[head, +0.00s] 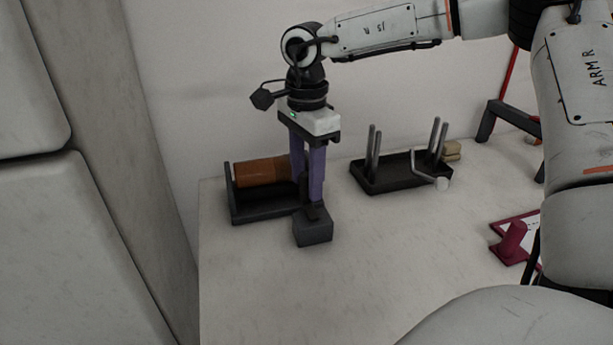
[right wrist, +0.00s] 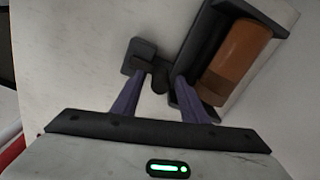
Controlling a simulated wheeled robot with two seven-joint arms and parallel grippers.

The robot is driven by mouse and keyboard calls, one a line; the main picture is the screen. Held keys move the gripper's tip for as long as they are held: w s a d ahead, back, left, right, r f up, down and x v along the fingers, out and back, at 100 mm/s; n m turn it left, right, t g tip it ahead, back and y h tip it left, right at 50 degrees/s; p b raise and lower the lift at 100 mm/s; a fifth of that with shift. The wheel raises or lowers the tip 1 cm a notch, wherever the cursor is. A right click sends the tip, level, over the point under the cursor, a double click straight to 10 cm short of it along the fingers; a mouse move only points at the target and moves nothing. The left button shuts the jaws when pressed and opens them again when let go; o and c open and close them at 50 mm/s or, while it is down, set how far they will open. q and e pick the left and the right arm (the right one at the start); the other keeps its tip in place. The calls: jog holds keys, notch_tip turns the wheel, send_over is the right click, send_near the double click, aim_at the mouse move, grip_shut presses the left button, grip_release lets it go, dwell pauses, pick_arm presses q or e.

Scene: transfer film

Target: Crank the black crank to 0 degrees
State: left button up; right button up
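My right gripper (head: 310,203) points down at the left of the table, its two purple fingers apart. Between and just beyond its fingertips is the black crank (head: 312,211), a small dark piece mostly hidden by the fingers. In the right wrist view the crank (right wrist: 160,79) shows in the gap between the fingertips (right wrist: 163,77); I cannot tell whether they touch it. A dark grey block (head: 313,231) sits right at the fingertips. A black holder (head: 262,217) with an orange-brown roll (head: 262,171) stands just left of the gripper. My left gripper is not in view.
A black tray (head: 385,183) with upright grey rods and a bent metal crank (head: 427,175) stands to the right. A dark red piece (head: 512,240) lies further right. The table (head: 270,300) is clear at the front, with a wall behind.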

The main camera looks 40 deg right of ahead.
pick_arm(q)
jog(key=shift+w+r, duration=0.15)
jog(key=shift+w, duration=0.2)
pick_arm(e)
jog(key=shift+f, duration=0.1)
grip_shut()
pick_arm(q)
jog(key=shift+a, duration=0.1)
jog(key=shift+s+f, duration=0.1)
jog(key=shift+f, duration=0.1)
